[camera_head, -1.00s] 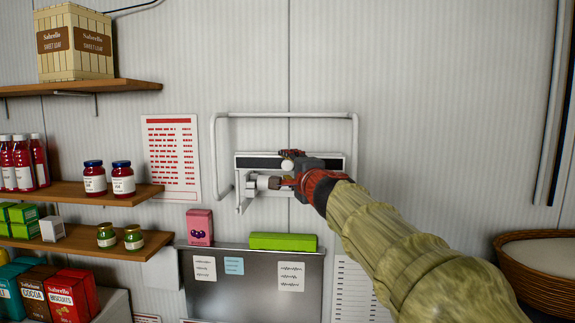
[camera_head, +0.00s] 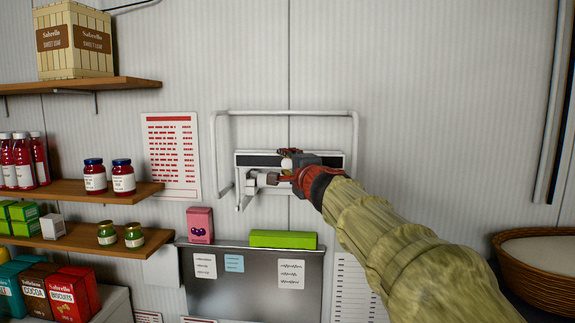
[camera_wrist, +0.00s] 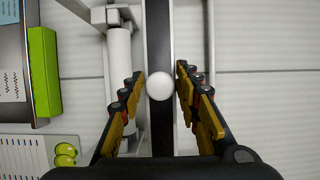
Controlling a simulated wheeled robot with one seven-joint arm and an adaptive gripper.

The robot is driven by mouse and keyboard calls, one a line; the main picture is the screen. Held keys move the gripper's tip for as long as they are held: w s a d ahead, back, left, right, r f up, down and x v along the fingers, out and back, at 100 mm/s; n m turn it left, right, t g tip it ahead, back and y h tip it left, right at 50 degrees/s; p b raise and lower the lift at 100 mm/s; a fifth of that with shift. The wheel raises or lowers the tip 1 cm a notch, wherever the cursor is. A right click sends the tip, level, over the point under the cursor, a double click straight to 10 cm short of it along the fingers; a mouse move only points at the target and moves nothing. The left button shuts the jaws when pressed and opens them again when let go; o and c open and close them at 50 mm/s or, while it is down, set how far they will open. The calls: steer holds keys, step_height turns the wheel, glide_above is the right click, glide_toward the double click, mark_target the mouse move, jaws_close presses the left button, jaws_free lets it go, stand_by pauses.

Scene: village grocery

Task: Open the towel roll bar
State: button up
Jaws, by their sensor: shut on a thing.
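The towel roll holder is a white wall unit with a dark horizontal bar (camera_head: 262,160) edged in white. A round white knob (camera_wrist: 160,86) stands out from this dark bar. In the head view my gripper (camera_head: 292,172) covers the middle of the holder and part of the knob. A white roll (camera_wrist: 118,70) lies alongside the dark bar, with its end bracket (camera_wrist: 108,16) showing. The right part of the holder is partly hidden by my gripper.
A white tube frame (camera_head: 285,112) surrounds the holder on the wall. Below stand a pink box (camera_head: 200,225) and a green box (camera_head: 284,240) on a grey board (camera_head: 215,293). Shelves with jars (camera_head: 95,178) are at left; a basket (camera_head: 545,280) is at lower right.

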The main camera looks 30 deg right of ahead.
jaws_close()
steer(key=shift+s+a+f+b, duration=0.1)
steer(key=shift+f+b, duration=0.15)
steer(key=shift+b, duration=0.5)
